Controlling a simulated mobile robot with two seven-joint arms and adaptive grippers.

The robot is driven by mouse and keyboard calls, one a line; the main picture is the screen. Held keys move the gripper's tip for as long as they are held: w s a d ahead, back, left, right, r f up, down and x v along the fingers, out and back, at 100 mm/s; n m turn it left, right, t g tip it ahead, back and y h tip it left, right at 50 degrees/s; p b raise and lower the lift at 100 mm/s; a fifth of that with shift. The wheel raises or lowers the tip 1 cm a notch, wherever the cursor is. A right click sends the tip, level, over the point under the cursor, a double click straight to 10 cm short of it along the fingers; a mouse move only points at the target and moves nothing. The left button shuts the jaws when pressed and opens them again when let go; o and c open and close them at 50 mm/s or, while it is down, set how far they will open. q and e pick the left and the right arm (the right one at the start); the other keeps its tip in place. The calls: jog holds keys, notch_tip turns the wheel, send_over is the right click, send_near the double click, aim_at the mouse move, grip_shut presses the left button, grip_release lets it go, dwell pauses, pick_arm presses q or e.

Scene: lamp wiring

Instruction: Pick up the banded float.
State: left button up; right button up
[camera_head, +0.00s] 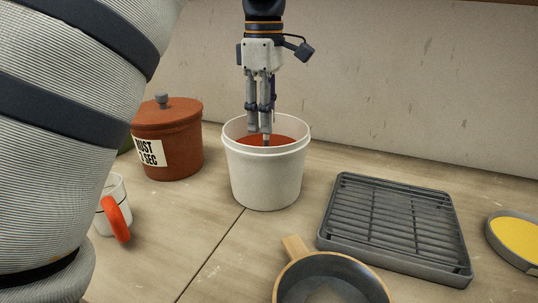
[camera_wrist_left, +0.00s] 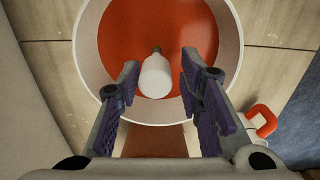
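A white bucket (camera_head: 265,180) stands on the table near the wall, with an orange-red surface inside, liquid or bottom I cannot tell. In the left wrist view, a white rounded float (camera_wrist_left: 155,80) with a small brownish end lies within the bucket (camera_wrist_left: 231,35); no band can be made out on it. My left gripper (camera_head: 260,131) points down into the bucket's mouth. Its fingers are open, one on each side of the float in the wrist view, with gaps to both. In the head view the fingers mostly hide the float. My right gripper is out of view.
A lidded red pot (camera_head: 175,138) stands left of the bucket. A white mug with an orange handle (camera_head: 116,218) is at front left. A grey slatted rack (camera_head: 395,226), a pan (camera_head: 335,280) and a yellow-topped dish (camera_head: 518,240) lie to the right.

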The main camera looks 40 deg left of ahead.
aim_at(266, 145)
pick_arm(q)
notch_tip(266, 145, down, 7)
jog(key=shift+w, duration=0.15)
grip_shut()
